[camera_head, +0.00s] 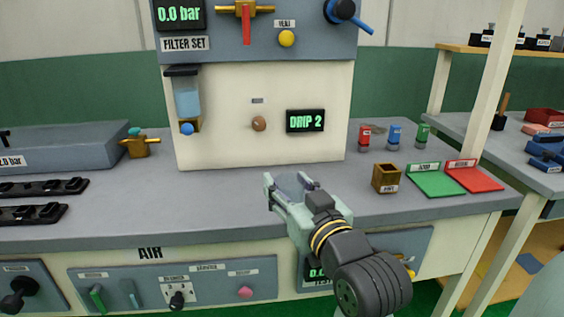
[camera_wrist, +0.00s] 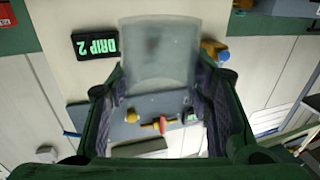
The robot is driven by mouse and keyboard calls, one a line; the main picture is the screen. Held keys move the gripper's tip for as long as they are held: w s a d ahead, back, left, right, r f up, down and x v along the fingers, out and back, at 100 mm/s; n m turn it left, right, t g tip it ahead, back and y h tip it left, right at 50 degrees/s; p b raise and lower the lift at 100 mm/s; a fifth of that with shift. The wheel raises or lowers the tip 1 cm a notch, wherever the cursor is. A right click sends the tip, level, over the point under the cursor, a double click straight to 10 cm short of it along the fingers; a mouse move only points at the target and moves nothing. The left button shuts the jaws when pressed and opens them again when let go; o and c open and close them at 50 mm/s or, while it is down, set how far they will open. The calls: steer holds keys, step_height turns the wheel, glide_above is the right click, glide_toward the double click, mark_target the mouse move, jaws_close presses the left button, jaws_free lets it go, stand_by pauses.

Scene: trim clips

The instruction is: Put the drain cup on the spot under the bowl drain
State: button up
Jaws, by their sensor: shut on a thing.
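My gripper (camera_head: 291,184) is over the front middle of the bench. In the wrist view, my gripper (camera_wrist: 159,78) is shut on a translucent grey cup (camera_wrist: 160,48), which sits between its two fingers. In the head view only a bluish-grey part of the cup (camera_head: 290,187) shows between the fingers. The clear filter bowl (camera_head: 187,97) hangs on the cream panel, left of and behind my gripper, with a blue drain knob (camera_head: 187,129) at its bottom. I cannot make out a marked spot on the bench under the drain.
The bench top (camera_head: 120,209) is clear between my gripper and the panel. A brass valve (camera_head: 138,146) stands left of the panel. A small brown box (camera_head: 386,178), a green tray (camera_head: 436,181) and a red tray (camera_head: 474,177) stand to the right. The DRIP 2 display (camera_head: 305,121) is on the panel.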

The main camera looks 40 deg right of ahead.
steer(key=w+d, duration=0.1)
steer(key=w, duration=0.1)
steer(key=w+d, duration=0.1)
steer(key=w, duration=0.1)
steer(key=w+d+f+p, duration=0.1)
steer(key=w+d, duration=0.1)
steer(key=w, duration=0.1)
steer(key=shift+d, duration=0.1)
steer(key=shift+w+d+f+p, duration=0.2)
steer(key=shift+w+f, duration=0.1)
steer(key=shift+f, duration=0.25)
steer(key=shift+w+d+f+p, duration=0.15)
steer(key=shift+w+d+f, duration=0.1)
steer(key=shift+f, duration=0.3)
steer(key=shift+a+f, duration=0.1)
steer(key=shift+f, duration=0.45)
steer(key=shift+f, duration=0.3)
steer(key=o, duration=1.2)
steer(key=shift+r, duration=0.1)
steer(key=shift+o, duration=0.2)
steer(key=b+v, duration=0.3)
steer(key=v, duration=0.7)
steer(key=shift+s+a, duration=0.25)
steer(key=shift+s, duration=0.1)
